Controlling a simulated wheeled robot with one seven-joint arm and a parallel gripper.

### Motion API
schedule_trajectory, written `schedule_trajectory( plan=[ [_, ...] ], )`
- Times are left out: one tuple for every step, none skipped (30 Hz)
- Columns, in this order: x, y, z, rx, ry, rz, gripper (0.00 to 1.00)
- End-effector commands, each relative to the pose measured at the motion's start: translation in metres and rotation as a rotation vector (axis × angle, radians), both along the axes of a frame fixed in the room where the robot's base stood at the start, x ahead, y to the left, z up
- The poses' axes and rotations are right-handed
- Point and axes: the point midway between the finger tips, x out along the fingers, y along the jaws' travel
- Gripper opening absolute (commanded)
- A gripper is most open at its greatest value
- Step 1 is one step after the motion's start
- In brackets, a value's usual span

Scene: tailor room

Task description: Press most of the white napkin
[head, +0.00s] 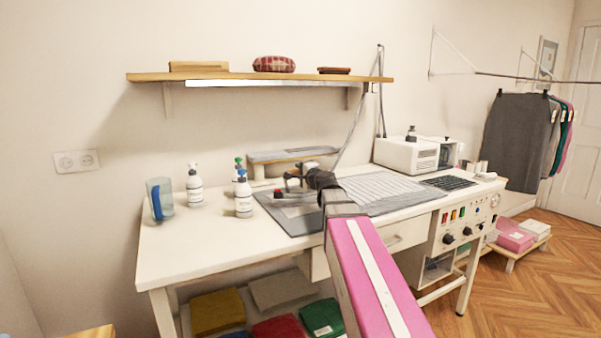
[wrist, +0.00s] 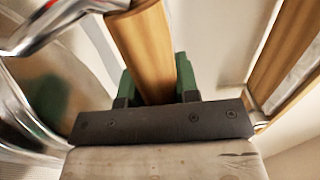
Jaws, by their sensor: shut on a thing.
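My gripper (head: 309,179) is over the dark mat on the table in the head view. In the wrist view its green fingers (wrist: 157,85) are shut on the round wooden handle (wrist: 143,42) of the iron. The iron's shiny metal body (wrist: 22,95) shows at the left of the wrist view. In the head view the iron is small and partly hidden by my gripper.
White pump bottles (head: 194,187) and a clear cup (head: 160,197) stand on the left of the table (head: 190,240). A white gridded surface (head: 370,188) lies right of my gripper, with a white machine (head: 406,155) behind. A wooden shelf (head: 220,77) hangs above. The front left tabletop is clear.

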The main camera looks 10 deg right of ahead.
Motion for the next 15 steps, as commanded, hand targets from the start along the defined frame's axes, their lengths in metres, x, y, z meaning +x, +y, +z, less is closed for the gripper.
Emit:
schedule_trajectory(
  plan=[
    [0.0, 0.0, 0.0, 0.0, -0.001, 0.0, 0.0],
    [0.0, 0.0, 0.0, 0.0, -0.001, 0.0, 0.0],
    [0.0, 0.0, 0.0, 0.0, -0.001, 0.0, 0.0],
    [-0.001, 0.0, 0.0, 0.0, -0.001, 0.0, 0.0],
    [-0.001, 0.0, 0.0, 0.0, -0.001, 0.0, 0.0],
    [-0.002, -0.001, 0.0, 0.0, -0.001, 0.0, 0.0],
    [-0.003, -0.001, 0.0, 0.0, -0.001, 0.0, 0.0],
    [-0.003, -0.001, 0.0, 0.0, -0.001, 0.0, 0.0],
    [-0.005, -0.001, 0.0, 0.0, -0.001, 0.0, 0.0],
    [-0.006, -0.002, 0.0, 0.0, -0.001, 0.0, 0.0],
    [-0.007, -0.002, 0.0, 0.0, -0.001, 0.0, 0.0],
    [-0.008, -0.002, 0.0, 0.0, -0.001, 0.0, 0.0],
    [-0.009, -0.003, 0.0, 0.0, -0.001, 0.0, 0.0],
    [-0.01, -0.003, 0.001, 0.0, -0.001, 0.0, 0.0],
    [-0.011, -0.003, 0.001, 0.0, -0.001, 0.0, 0.0]
  ],
)
